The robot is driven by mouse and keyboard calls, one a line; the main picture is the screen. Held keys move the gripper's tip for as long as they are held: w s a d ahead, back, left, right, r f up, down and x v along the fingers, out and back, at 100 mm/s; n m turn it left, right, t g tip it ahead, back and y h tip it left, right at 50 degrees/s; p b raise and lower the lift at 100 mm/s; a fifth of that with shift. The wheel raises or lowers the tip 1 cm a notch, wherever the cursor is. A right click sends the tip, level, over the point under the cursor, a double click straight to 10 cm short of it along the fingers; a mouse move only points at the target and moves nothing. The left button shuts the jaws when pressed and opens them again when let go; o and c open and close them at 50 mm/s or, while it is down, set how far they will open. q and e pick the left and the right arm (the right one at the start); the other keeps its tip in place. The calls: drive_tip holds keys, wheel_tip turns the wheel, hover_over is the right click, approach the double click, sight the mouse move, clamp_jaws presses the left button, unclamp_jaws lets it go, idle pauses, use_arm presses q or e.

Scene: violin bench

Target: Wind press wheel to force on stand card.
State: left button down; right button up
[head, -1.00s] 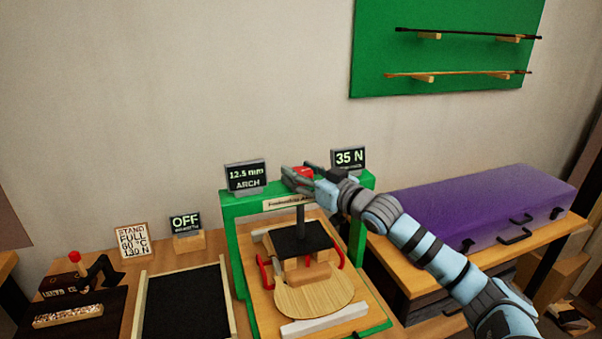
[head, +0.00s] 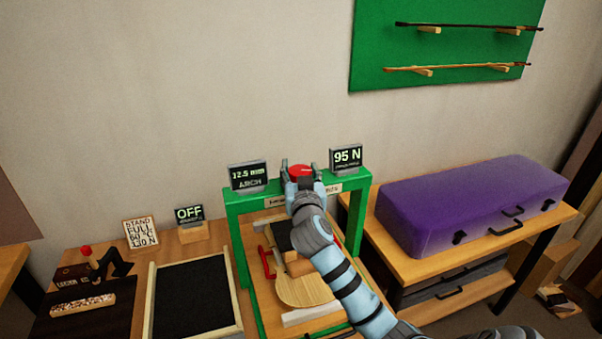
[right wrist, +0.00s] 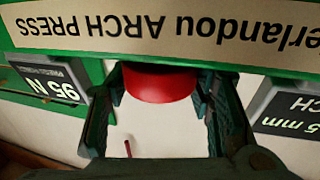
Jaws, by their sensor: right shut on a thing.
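The red press wheel (head: 300,171) sits on top of the green press frame (head: 236,245). My right gripper (head: 300,180) is shut on the wheel, and the right wrist view shows its fingers on both sides of the red wheel (right wrist: 160,84). The force display (head: 346,157) reads 95 N; it also shows upside down in the right wrist view (right wrist: 52,84). The stand card (head: 140,232) at the left reads STAND FULL, 60 °C, 130 N. The arch display (head: 248,176) reads 12.5 mm. A pale wooden plate (head: 300,292) lies under the press, partly hidden by my arm. My left gripper is out of view.
A small display (head: 189,214) reads OFF beside the card. A black pad in a wooden frame (head: 192,300) lies left of the press. A purple case (head: 470,205) lies on the right-hand bench. A green board (head: 450,45) holds two bows on the wall.

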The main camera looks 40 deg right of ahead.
sight(300, 170)
drive_tip(key=m+g+h+b, duration=0.3)
drive_tip(key=shift+w+f+h+b, duration=0.1)
drive_tip(key=shift+f+h+b, duration=0.05)
drive_tip(key=shift+h+b, duration=0.25)
drive_tip(key=shift+m+g+h+b, duration=0.3)
drive_tip(key=shift+m+g+b, duration=0.1)
drive_tip(key=shift+g, duration=0.1)
drive_tip(key=shift+r, duration=0.2)
drive_tip(key=o, duration=0.9)
drive_tip(key=shift+o, duration=1.4)
drive_tip(key=shift+f, duration=0.1)
wheel_tip(300, 170, up, 10)
drive_tip(key=shift+r, duration=0.1)
